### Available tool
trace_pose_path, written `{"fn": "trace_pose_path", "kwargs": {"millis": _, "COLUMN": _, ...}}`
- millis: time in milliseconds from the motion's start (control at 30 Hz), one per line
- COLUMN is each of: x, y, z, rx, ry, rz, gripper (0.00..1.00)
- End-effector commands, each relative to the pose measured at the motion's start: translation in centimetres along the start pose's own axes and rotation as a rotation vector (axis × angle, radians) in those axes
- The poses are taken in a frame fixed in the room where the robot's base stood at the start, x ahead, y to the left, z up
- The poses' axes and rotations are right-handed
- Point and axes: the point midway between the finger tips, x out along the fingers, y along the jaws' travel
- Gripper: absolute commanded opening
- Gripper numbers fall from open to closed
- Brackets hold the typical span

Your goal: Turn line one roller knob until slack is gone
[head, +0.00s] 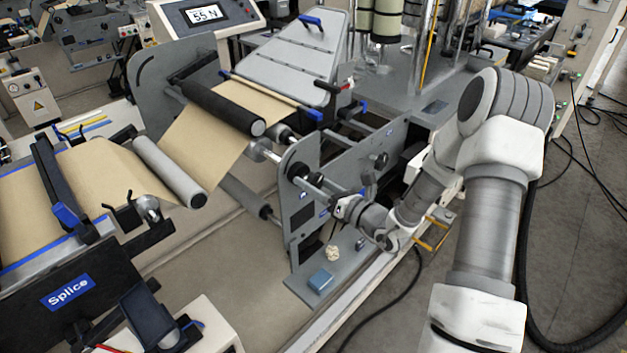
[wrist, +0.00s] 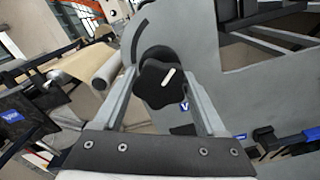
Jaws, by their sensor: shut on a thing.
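The black lobed roller knob (wrist: 158,88) with a white pointer mark sits between my fingers in the wrist view. The mark slants up to the right. My gripper (head: 307,180) is shut on the knob at the grey side plate (head: 302,215); in the head view the fingers and wrist partly hide it. The brown kraft web (head: 205,138) runs from the splice table at left, around the grey roller (head: 170,170), up to the black roller (head: 222,108). The span between these rollers looks fairly flat. The display (head: 206,14) appears to read 55 N.
A splice stand (head: 68,290) with blue-handled clamps stands at the lower left. A blue block (head: 320,281) and a crumpled pale scrap (head: 332,252) lie on the grey ledge below my gripper. Cables (head: 400,285) lie on the floor, which is otherwise open at right.

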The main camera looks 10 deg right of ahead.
Motion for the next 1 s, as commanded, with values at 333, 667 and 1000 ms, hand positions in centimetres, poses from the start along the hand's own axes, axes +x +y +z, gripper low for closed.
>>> {"fn": "trace_pose_path", "kwargs": {"millis": 333, "x": 0.0, "y": 0.0, "z": -0.1, "rx": -0.001, "ry": 0.001, "rz": -0.001, "gripper": 1.0}}
{"fn": "trace_pose_path", "kwargs": {"millis": 667, "x": -1.3, "y": -0.1, "z": 0.1, "rx": -0.001, "ry": 0.0, "rz": -0.003, "gripper": 1.0}}
{"fn": "trace_pose_path", "kwargs": {"millis": 1000, "x": -5.4, "y": -0.1, "z": 0.1, "rx": -0.002, "ry": 0.0, "rz": -0.003, "gripper": 1.0}}
